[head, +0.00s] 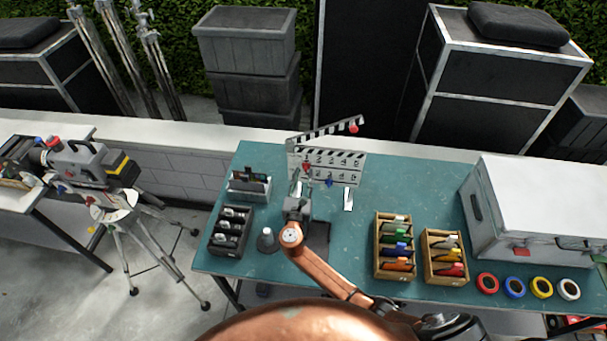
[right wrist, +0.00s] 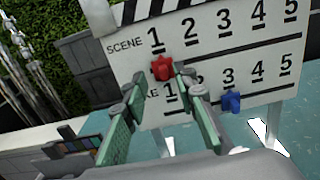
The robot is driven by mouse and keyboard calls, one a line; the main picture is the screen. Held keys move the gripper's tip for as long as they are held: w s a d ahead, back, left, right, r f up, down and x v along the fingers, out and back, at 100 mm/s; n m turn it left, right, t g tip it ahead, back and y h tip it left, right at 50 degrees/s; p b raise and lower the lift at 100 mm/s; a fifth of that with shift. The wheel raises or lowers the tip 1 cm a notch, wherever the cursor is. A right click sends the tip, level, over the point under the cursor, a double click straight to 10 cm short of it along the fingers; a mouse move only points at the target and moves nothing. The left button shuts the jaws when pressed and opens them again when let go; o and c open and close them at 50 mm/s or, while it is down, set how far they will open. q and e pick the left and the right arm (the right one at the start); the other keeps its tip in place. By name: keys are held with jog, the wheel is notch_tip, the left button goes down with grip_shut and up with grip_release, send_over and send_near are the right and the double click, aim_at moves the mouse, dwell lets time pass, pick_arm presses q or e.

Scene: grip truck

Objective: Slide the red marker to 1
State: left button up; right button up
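A white clapperboard (head: 345,172) stands upright on the teal table, with two rows numbered 1 to 5. In the right wrist view, the red marker (right wrist: 163,68) sits just below the 1 of the upper row, marked SCENE. It also shows in the head view (head: 306,167). A blue marker (right wrist: 231,101) sits at the lower row, just below the 3. My right gripper (right wrist: 161,84) is open in front of the board, its fingertips either side of and slightly below the red marker; contact cannot be told. The fingers hide part of the lower row. My left gripper is not in view.
The teal table (head: 360,235) also holds a dark tray (head: 230,232) at left, two wooden boxes (head: 395,247) of colored items, several tape rolls (head: 514,288) and a large white case (head: 530,210) at right. A camera on a tripod (head: 95,170) stands left of the table.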

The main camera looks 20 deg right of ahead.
jog(key=v, duration=1.1)
jog(key=shift+w, duration=0.1)
